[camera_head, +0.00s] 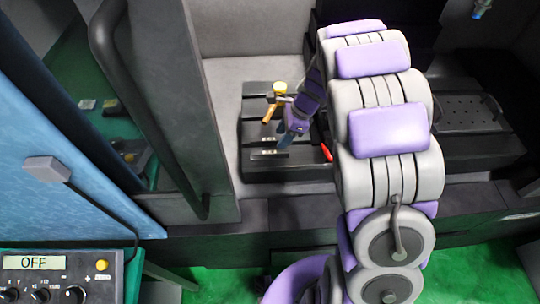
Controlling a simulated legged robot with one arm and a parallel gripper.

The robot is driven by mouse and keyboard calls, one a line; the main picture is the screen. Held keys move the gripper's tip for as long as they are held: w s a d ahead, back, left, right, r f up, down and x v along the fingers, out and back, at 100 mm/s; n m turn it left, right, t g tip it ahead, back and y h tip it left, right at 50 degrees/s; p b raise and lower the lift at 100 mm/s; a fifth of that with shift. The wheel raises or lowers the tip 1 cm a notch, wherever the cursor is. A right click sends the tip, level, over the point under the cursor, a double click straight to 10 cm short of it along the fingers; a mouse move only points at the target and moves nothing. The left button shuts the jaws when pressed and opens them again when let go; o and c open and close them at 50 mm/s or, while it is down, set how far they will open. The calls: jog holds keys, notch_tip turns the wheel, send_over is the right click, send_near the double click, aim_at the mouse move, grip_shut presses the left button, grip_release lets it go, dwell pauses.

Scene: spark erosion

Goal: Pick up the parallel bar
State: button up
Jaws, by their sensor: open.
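A small, thin metallic bar (268,154), which looks like the parallel bar, lies on the dark slotted worktable (258,168) inside the machine. It is small in the picture, so its exact shape is hard to tell. My gripper (286,142) reaches down from my arm over the table, open, with its dark fingertips just above and to the right of the bar in the picture. I cannot tell whether the fingertips touch anything. My arm covers the middle and right part of the table.
A yellow-topped object (279,88) with an orange-brown part stands close behind and left of my gripper. A red item (326,152) lies to the right. A grey door with a dark handle (150,110) stands at left. A control panel (65,277) reads OFF.

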aim_at(270, 152)
jog(key=x, duration=0.4)
jog(key=shift+a+f+b, duration=0.1)
jog(key=shift+a+b, duration=0.1)
jog(key=shift+b, duration=0.15)
jog(key=x, duration=0.1)
jog(key=b+x, duration=0.1)
jog(key=x, duration=0.2)
jog(key=shift+d+f+b, duration=0.15)
jog(key=shift+f+b, duration=0.15)
jog(key=shift+a+f, duration=0.25)
jog(key=shift+f, duration=0.15)
jog(key=shift+r, duration=0.1)
grip_shut()
